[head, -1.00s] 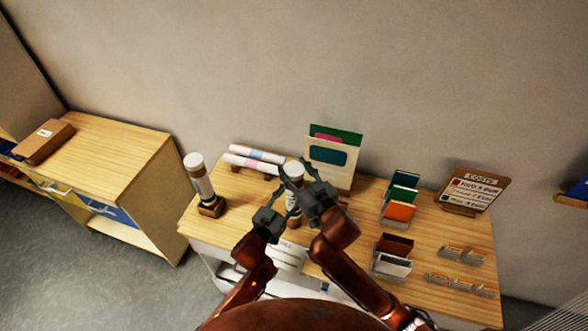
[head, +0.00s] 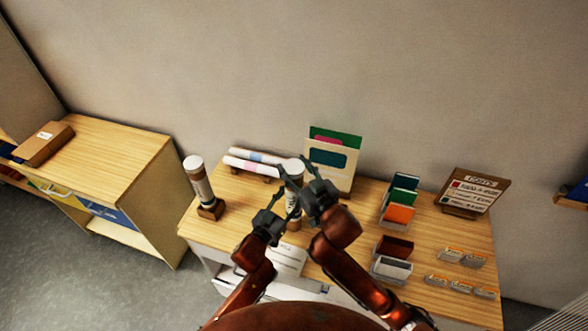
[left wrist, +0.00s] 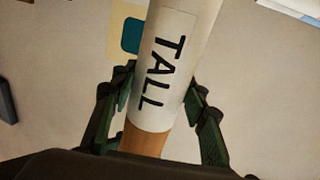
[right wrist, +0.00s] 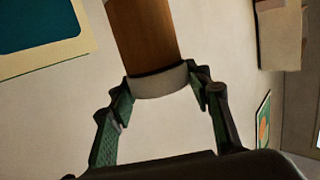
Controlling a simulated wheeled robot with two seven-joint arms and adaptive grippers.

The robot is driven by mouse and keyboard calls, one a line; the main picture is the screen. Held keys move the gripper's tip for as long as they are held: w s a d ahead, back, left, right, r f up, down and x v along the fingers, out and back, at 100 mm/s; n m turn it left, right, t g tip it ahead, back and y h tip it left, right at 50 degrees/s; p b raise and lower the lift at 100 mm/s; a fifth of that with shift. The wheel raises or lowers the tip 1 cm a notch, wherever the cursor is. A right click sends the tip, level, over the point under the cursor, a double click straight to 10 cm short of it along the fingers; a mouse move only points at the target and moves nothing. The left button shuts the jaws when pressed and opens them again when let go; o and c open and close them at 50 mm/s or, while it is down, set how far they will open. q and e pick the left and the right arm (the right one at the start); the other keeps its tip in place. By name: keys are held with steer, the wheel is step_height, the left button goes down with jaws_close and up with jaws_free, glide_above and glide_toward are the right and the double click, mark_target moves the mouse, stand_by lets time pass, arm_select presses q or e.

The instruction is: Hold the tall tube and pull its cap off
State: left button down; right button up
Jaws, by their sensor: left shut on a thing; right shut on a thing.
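The tall tube (head: 292,205) stands upright near the middle of the table, partly hidden by my grippers in the head view. In the left wrist view its white label reads TALL (left wrist: 166,70), with brown tube wall beside the label. My left gripper (left wrist: 160,82) is shut on the tube's body at the label. The tube's pale cap (right wrist: 160,82) shows in the right wrist view at the end of the brown body. My right gripper (right wrist: 160,88) is shut on the cap. I cannot see a clear gap between cap and tube.
Another white-capped tube (head: 198,182) stands in a wooden holder at the left. Two rolls (head: 252,162) lie behind. Card panels (head: 331,160), coloured card holders (head: 399,205) and a price sign (head: 474,190) stand to the right. The wall is close behind.

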mark_target(294, 166)
arm_select(q)
steer(key=shift+a+f, duration=0.1)
steer(key=shift+f, duration=0.4)
arm_select(e)
steer(key=shift+r, duration=2.05)
arm_select(q)
steer(key=c, duration=1.4)
jaws_free()
steer(key=shift+c, duration=0.2)
steer(key=o, duration=0.3)
steer(key=shift+w+r, duration=0.1)
steer(key=shift+r, duration=0.1)
arm_select(e)
steer(key=shift+w, duration=0.1)
arm_select(q)
steer(key=shift+o, duration=0.3)
steer(key=shift+r, duration=0.15)
steer(key=shift+s+a, duration=0.15)
steer(key=shift+s, duration=0.15)
steer(key=v, duration=1.1)
steer(key=shift+s, duration=0.2)
